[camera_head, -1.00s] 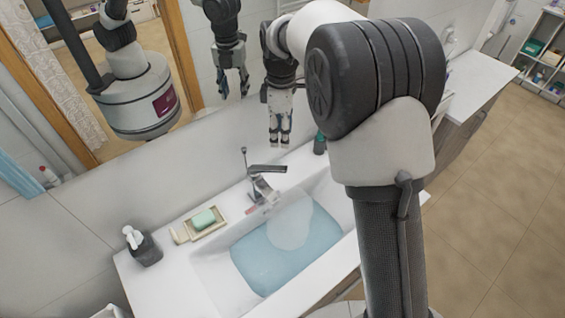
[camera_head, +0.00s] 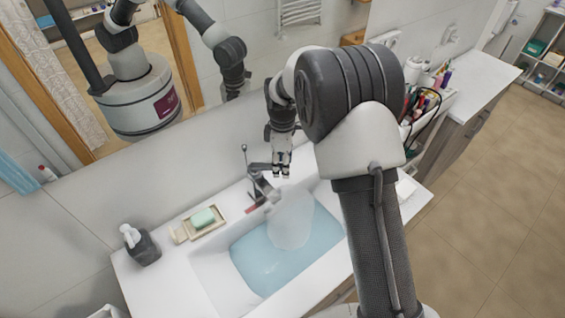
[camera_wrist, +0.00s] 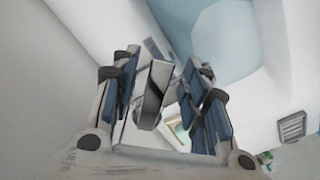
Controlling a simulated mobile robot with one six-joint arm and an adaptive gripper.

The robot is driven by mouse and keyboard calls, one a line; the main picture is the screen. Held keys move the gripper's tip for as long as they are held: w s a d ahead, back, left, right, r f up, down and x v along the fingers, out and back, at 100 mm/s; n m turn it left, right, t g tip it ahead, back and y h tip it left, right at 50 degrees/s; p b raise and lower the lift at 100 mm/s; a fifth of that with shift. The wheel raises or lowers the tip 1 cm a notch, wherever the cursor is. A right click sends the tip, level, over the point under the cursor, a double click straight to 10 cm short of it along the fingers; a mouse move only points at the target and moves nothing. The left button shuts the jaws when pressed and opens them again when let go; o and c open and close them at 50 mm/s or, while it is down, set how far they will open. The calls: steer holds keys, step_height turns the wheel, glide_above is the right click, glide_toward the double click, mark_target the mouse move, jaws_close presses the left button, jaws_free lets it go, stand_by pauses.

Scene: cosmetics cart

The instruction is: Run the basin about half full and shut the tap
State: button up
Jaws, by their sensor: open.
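The basin (camera_head: 207,284) holds pale blue water (camera_head: 262,262) across its floor, with wall showing above the waterline. A pale translucent stream (camera_head: 291,217) falls from the tap (camera_head: 261,187) into it. My gripper (camera_head: 281,174) is open and points down at the tap's lever, whose right end it partly hides in the head view. In the wrist view, my gripper (camera_wrist: 160,58) has its fingers either side of the dark and silver lever (camera_wrist: 153,95). I cannot tell whether either finger touches it.
A green soap bar (camera_head: 203,217) lies in a dish left of the tap, and a dark pump bottle (camera_head: 142,246) stands at the counter's left end. A thin rod (camera_head: 245,158) rises behind the tap. A cart with bottles (camera_head: 432,100) stands right of my arm.

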jaws_close()
stand_by(0.4)
